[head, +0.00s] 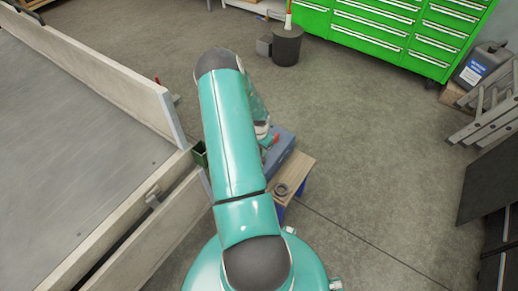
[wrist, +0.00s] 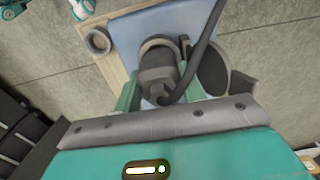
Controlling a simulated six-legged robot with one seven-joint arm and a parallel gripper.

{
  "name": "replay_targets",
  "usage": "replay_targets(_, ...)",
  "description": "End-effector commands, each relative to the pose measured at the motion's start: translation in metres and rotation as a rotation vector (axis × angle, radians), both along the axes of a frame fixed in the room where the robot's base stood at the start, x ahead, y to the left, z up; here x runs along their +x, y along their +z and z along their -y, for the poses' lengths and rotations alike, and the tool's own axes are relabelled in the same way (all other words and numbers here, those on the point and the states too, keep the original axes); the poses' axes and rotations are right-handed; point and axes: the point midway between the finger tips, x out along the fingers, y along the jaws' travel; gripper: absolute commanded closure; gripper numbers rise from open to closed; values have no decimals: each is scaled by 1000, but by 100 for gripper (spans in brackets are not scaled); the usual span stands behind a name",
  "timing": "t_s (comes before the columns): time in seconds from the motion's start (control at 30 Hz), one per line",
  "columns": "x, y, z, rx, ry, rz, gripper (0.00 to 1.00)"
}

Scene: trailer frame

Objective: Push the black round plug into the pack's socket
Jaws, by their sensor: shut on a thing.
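The black round plug (wrist: 156,72) is in the middle of the wrist view, with a thick dark cable curving up from it. My gripper (wrist: 158,88) is shut on the plug, a green finger on each side. The blue-grey pack (wrist: 128,30) lies behind the plug; the pack also shows in the head view (head: 281,150), beside my arm. A dark round disc (wrist: 214,72) sits right of the plug. The socket is hidden behind the plug, so I cannot tell how far the plug is in. In the head view my arm hides the plug and most of the gripper.
A grey ring (head: 281,189) lies on a wooden board (head: 297,174) beside the pack. The trailer (head: 95,70) with its side walls stands close on the left. Green drawer cabinets (head: 375,32) stand at the back.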

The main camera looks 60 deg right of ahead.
Motion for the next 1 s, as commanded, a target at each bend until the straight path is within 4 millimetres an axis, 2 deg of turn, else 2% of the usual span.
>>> replay_targets(0.47,0,-6,-1,1,0,-1,69)
replay_targets(0.5,0,-6,-1,1,0,-1,54)
replay_targets(0.6,0,-6,-1,1,0,-1,34)
replay_targets(0.9,1,-5,0,0,1,2,34)
replay_targets(0.93,2,-5,0,0,1,2,38)
replay_targets(1.0,2,-5,0,0,1,2,29)
